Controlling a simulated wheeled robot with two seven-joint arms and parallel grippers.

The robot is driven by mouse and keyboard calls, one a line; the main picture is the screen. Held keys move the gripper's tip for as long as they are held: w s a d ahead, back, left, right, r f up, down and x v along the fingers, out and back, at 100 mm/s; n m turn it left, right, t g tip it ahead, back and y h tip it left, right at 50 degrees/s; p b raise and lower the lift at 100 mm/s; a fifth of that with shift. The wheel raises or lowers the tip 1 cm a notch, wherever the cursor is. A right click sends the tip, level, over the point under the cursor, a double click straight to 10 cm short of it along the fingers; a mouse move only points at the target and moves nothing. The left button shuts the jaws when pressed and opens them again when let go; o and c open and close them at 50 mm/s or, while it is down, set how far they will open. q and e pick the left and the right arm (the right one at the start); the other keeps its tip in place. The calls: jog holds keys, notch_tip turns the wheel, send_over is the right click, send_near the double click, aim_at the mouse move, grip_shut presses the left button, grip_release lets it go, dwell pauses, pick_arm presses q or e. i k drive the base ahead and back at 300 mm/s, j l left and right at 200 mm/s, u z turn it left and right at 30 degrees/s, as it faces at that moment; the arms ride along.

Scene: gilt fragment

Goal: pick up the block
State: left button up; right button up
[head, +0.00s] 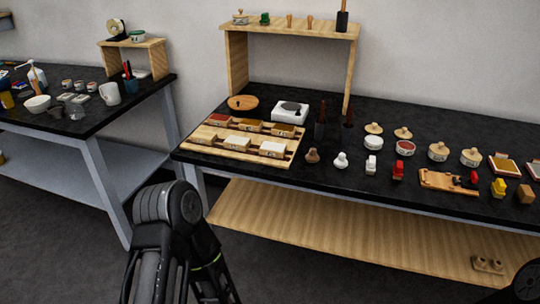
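Several small pieces on the long black table could be called the block, and I cannot tell which one is meant. A plain brown wooden block (525,194) stands near the right end. To its left is a yellow piece (498,187), and further left stand a red piece (398,170) and a white piece (371,165). Several white-and-tan and coloured block-like pieces sit in a wooden tray (205,151) at the table's left end. A dark arm part of mine rises at bottom left, in front of the tables. Neither gripper shows; no fingertips are visible.
A wooden shelf (290,30) stands at the back of the long table (440,125). A wooden lower shelf (340,235) juts out below. A second cluttered table (75,128) stands at left, with floor between.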

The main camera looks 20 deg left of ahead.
aim_at(202, 137)
jog(key=i+j, duration=0.15)
jog(key=j, duration=0.15)
jog(key=i+j, duration=0.1)
jog(key=j, duration=0.25)
jog(key=i+j, duration=0.15)
jog(key=j, duration=0.15)
jog(key=i+j, duration=0.15)
jog(key=j, duration=0.15)
